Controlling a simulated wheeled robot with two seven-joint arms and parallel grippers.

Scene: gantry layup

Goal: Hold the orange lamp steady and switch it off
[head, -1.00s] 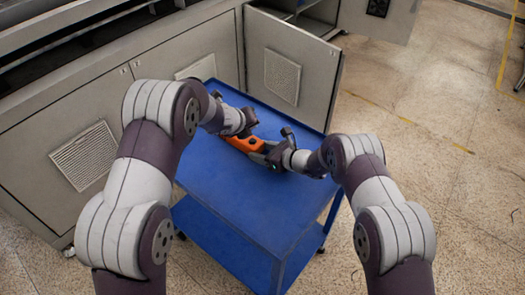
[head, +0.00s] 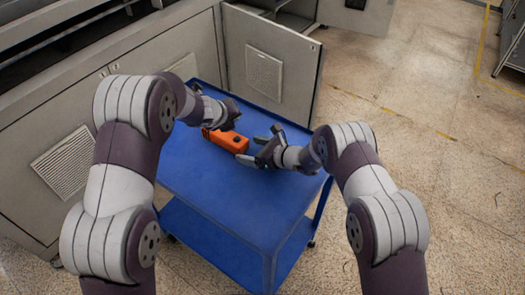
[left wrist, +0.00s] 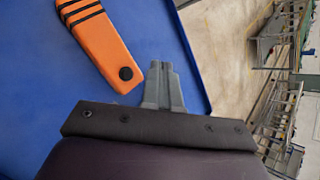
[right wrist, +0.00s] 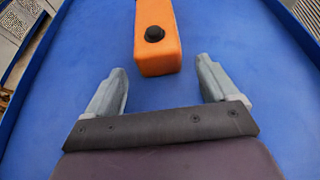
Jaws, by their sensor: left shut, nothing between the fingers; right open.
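The orange lamp (head: 224,139) lies on the blue cart top (head: 240,200). Its black round button shows in the left wrist view (left wrist: 126,73) and right wrist view (right wrist: 154,34). Black stripes cross its other end in the left wrist view. My left gripper (head: 234,108) is shut and empty beside the lamp; its closed fingertips (left wrist: 158,66) are just to the right of the button end, apart from it. My right gripper (head: 263,148) is open and empty, off the lamp's near end. In the right wrist view its fingers (right wrist: 160,74) are spread, with the lamp's end just beyond them.
A grey cabinet with an open door (head: 265,75) stands behind the cart. The cart top in front of the lamp is bare, and the speckled floor (head: 440,170) to the right is open. The cart has a low raised edge.

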